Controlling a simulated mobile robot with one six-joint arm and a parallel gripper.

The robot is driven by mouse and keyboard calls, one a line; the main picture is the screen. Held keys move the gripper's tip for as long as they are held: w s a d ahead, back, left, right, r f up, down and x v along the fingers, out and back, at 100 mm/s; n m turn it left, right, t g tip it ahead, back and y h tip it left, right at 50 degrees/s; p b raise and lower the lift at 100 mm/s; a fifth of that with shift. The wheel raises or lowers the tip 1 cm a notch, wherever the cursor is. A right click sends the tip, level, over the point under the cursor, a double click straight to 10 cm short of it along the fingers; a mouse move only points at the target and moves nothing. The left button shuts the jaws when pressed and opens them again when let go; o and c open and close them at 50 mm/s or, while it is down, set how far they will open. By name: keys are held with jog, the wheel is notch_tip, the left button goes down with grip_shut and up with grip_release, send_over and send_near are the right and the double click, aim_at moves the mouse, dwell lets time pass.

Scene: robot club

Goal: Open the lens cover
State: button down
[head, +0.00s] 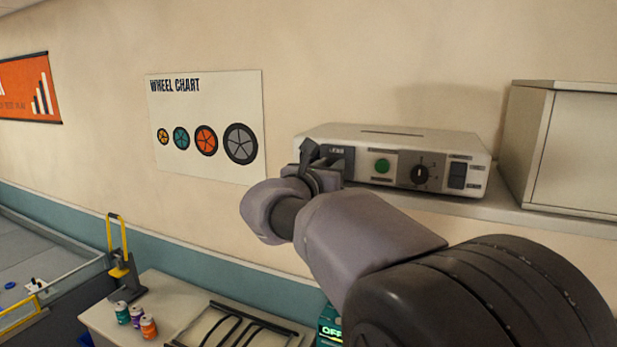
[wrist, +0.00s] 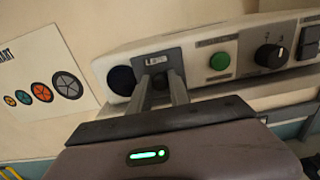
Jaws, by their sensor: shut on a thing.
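The lens cover (wrist: 172,56) is a dark grey plate with partly legible white lettering, on the front of a white box-shaped device (wrist: 203,48). A round dark blue lens (wrist: 121,80) shows uncovered just left of the plate in the wrist view. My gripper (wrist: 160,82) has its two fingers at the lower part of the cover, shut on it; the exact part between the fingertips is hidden. In the head view my gripper (head: 318,160) is at the left end of the device's front (head: 455,150), and the cover (head: 347,158) shows just right of it. The lens is hidden there.
Right of the cover are a green button (head: 382,166), a black dial (head: 419,174) and a dark switch (head: 457,176). The device stands on a wall shelf (head: 505,208) beside a pale cabinet (head: 575,150). Below is a table (head: 175,300) with small jars (head: 136,316).

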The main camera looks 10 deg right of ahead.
jog(key=shift+s+d, duration=0.25)
jog(key=shift+d, duration=0.15)
jog(key=c, duration=1.2)
grip_release()
jog(key=shift+d, duration=0.15)
jog(key=shift+c, duration=0.2)
jog(key=b+v, duration=0.3)
jog(key=v, duration=1.4)
jog(key=shift+s+a+b, duration=0.2)
jog(key=shift+b, duration=0.15)
